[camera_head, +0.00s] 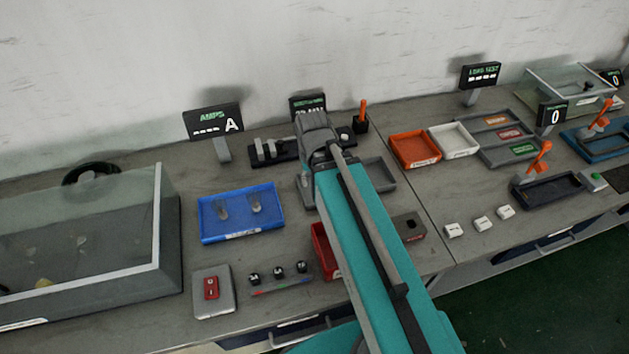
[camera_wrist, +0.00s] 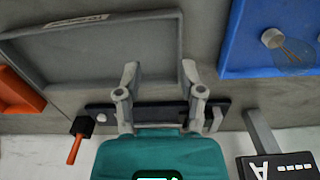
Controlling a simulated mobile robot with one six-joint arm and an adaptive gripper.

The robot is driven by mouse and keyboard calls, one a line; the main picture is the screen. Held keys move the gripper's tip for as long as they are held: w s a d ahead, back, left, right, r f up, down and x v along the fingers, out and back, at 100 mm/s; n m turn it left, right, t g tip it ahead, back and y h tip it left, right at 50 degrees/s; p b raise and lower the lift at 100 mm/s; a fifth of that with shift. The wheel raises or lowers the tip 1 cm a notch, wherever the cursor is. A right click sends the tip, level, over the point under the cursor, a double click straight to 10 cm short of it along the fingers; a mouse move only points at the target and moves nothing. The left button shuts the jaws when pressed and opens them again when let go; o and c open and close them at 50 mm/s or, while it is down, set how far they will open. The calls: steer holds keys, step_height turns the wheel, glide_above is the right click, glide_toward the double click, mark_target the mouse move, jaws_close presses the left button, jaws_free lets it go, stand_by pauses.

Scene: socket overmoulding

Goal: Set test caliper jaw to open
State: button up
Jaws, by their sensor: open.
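The test caliper appears to be the dark bar with upright grey jaw blocks (camera_head: 262,153) at the back of the bench in the head view. It also shows in the wrist view (camera_wrist: 160,114), with a pale round knob at its left end and grey jaw pieces at its right end. My gripper (camera_wrist: 158,75) is open and empty, with its two fingers apart across the picture of the bar. I cannot tell the height between them or any contact. In the head view my arm hides the middle of the bar and the fingertips.
An orange-handled lever (camera_head: 362,114) stands right of the bar. A grey tray (camera_head: 377,174) lies in front of it, and a blue tray (camera_head: 243,228) lies front left. A display marked A (camera_head: 214,122) stands behind left. A glass-walled box (camera_head: 165,230) fills the left side.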

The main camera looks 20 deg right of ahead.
steer(key=shift+s, duration=0.3)
steer(key=shift+w+n, duration=0.1)
steer(key=shift+n, duration=0.2)
steer(key=c, duration=0.4)
steer(key=shift+w+f, duration=0.1)
steer(key=shift+w, duration=0.05)
steer(key=shift+c, duration=1.1)
steer(key=shift+w+a+n, duration=0.2)
steer(key=shift+w+n, duration=0.1)
steer(key=shift+n, duration=0.1)
jaws_close()
steer(key=w+a+r+n+t+h+b, duration=0.1)
steer(key=w+a+r+n+t+h, duration=0.2)
steer(key=w+a+n+h, duration=0.4)
steer(key=w+a+n, duration=0.9)
steer(key=w+n, duration=0.1)
steer(key=n, duration=0.5)
steer(key=shift+a+t, duration=0.3)
